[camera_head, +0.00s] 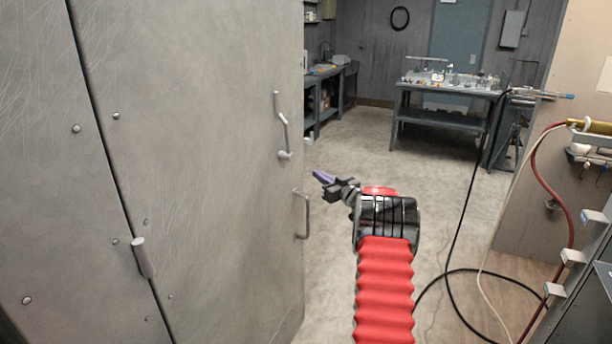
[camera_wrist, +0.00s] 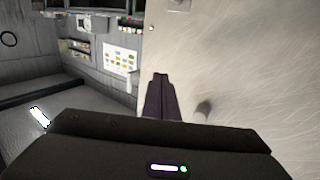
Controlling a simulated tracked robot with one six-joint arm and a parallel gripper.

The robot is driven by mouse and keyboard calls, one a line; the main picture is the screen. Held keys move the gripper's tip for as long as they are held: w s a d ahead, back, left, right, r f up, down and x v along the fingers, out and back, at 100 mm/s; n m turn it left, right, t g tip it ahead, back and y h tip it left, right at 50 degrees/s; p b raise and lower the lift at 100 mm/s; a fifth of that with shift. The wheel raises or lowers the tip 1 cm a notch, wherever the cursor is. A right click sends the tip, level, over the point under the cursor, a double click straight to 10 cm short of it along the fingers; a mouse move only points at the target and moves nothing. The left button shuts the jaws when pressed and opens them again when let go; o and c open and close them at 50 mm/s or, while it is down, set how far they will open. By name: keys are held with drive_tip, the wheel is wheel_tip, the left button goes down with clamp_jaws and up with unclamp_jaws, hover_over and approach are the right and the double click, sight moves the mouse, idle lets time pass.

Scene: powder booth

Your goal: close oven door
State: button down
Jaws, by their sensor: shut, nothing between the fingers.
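The oven door (camera_head: 215,150) is a large scratched grey metal panel filling the left of the head view. It has a bent lever (camera_head: 283,125) and a D-shaped pull handle (camera_head: 304,215) near its right edge. A hinge barrel (camera_head: 142,258) sits on the dark seam at its left. My gripper (camera_head: 318,175) is shut and empty, just right of the door's edge and above the pull handle in the picture. In the wrist view my dark purple fingers (camera_wrist: 160,82) lie together in front of a pale scratched metal surface (camera_wrist: 250,60). I cannot tell whether they touch it.
A workbench (camera_head: 450,88) with small items stands at the back, and another bench (camera_head: 330,80) at the back left. Hoses and a black cable (camera_head: 465,215) hang and loop on the right beside a panel with brackets.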

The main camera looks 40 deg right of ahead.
drive_tip(key=s, duration=0.1)
drive_tip(key=s+d, duration=0.1)
drive_tip(key=s, duration=0.1)
drive_tip(key=s+d, duration=0.1)
drive_tip(key=shift+s, duration=0.2)
drive_tip(key=shift+f, duration=0.1)
idle(0.4)
